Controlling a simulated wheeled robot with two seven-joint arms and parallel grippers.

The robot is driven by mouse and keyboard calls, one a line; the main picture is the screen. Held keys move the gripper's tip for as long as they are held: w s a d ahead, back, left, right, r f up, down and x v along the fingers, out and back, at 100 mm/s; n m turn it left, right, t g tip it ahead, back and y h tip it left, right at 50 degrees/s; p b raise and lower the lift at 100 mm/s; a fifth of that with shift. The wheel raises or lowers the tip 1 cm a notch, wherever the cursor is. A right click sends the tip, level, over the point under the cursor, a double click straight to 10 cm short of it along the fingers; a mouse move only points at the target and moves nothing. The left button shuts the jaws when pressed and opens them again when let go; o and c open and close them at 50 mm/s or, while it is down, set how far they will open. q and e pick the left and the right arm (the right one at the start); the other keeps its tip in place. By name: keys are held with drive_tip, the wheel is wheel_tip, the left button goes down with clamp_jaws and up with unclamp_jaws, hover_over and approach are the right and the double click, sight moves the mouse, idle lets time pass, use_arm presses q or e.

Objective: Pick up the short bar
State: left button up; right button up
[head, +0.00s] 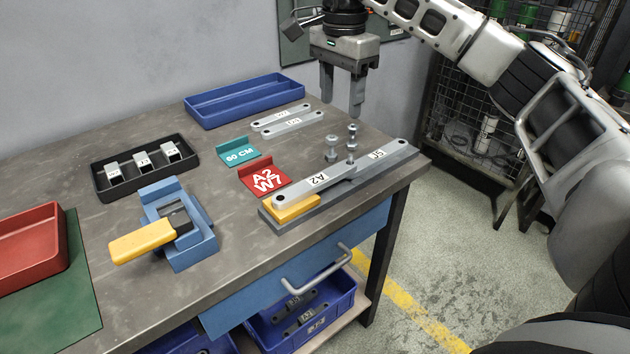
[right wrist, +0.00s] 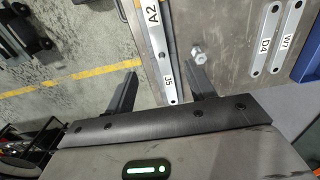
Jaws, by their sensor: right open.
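My right gripper (head: 341,108) points down, open and empty, above the bolts at the back of the bench. In the right wrist view its fingers (right wrist: 164,84) are apart, with the end of a grey bar marked 35 (right wrist: 170,82) seen between and below them. That bar (head: 385,153) and one marked A2 (head: 315,181) lie end to end on a dark base. Two more grey bars, marked W7 (head: 283,117) and D4 (head: 294,125), lie side by side behind. I cannot tell for certain which is the short bar. My left gripper is not in view.
Upright bolts (head: 331,149) stand beside the bars. A blue tray (head: 245,99), black tray (head: 107,187), blue fixture with yellow handle (head: 142,245) and red tray (head: 30,245) also occupy the bench.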

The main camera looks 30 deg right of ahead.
hover_over(338, 169)
wheel_tip(338, 169, down, 9)
drive_tip(key=shift+w+r, duration=0.1)
drive_tip(key=shift+r, duration=0.05)
drive_tip(key=shift+f+p, duration=0.35)
drive_tip(key=shift+f, duration=2.3)
clamp_jaws()
